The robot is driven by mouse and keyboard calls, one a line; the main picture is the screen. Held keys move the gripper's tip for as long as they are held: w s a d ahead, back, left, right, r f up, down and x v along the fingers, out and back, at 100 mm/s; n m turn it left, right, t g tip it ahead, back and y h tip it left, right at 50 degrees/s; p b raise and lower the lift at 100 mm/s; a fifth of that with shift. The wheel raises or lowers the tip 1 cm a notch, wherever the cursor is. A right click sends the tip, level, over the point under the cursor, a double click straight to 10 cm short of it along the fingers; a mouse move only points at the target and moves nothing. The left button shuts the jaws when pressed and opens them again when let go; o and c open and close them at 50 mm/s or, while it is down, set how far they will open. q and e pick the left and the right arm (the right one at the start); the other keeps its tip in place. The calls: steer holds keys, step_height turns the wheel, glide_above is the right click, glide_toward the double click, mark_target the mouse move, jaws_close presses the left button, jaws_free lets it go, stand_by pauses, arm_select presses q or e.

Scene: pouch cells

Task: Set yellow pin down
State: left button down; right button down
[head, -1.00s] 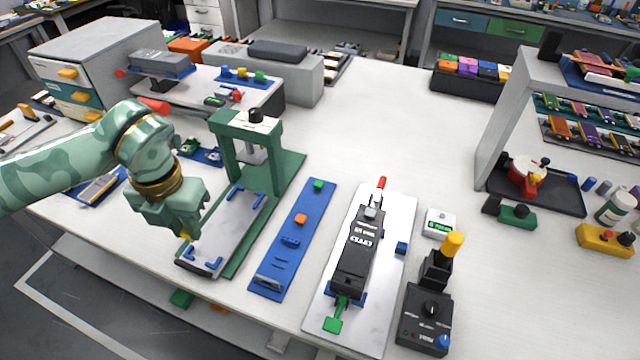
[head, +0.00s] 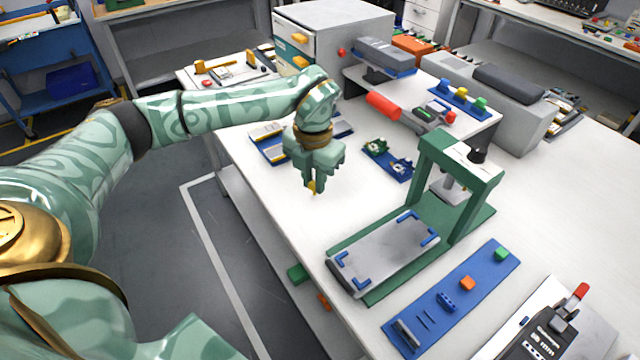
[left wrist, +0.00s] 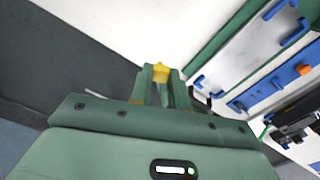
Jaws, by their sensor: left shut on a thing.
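The yellow pin (head: 312,187) is held between the fingertips of my left gripper (head: 311,182) in the head view. Only its lower tip shows below the fingers. In the left wrist view the yellow pin (left wrist: 161,72) shows at the end of the shut fingers (left wrist: 161,80), over the white table. My left gripper points down, left of the green press, near the table's front edge. I cannot tell whether the pin touches the table. My right gripper is not in view.
The green press (head: 462,185) with its grey plate (head: 385,258) stands to the right. A blue strip (head: 425,322) with small parts lies farther right. A small blue tray (head: 388,160) lies behind. White table around the gripper is clear.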

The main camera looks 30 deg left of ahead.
arm_select(q)
steer(key=w+a+f+b, duration=0.1)
steer(key=f, duration=0.1)
steer(key=w+a+f, duration=0.1)
steer(key=w+f, duration=0.1)
steer(key=w+a+f+b, duration=0.1)
steer(key=f, duration=0.1)
steer(key=shift+w+a+b, duration=0.3)
steer(key=shift+w+a, duration=0.1)
steer(key=shift+w+a+f, duration=0.3)
steer(key=shift+f, duration=0.05)
step_height(320, 180, down, 4)
steer(key=shift+w+a+r+b, duration=0.1)
steer(key=shift+r+b, duration=0.05)
steer(key=shift+b, duration=0.9)
steer(key=shift+r, duration=0.15)
steer(key=c, duration=1.3)
jaws_free()
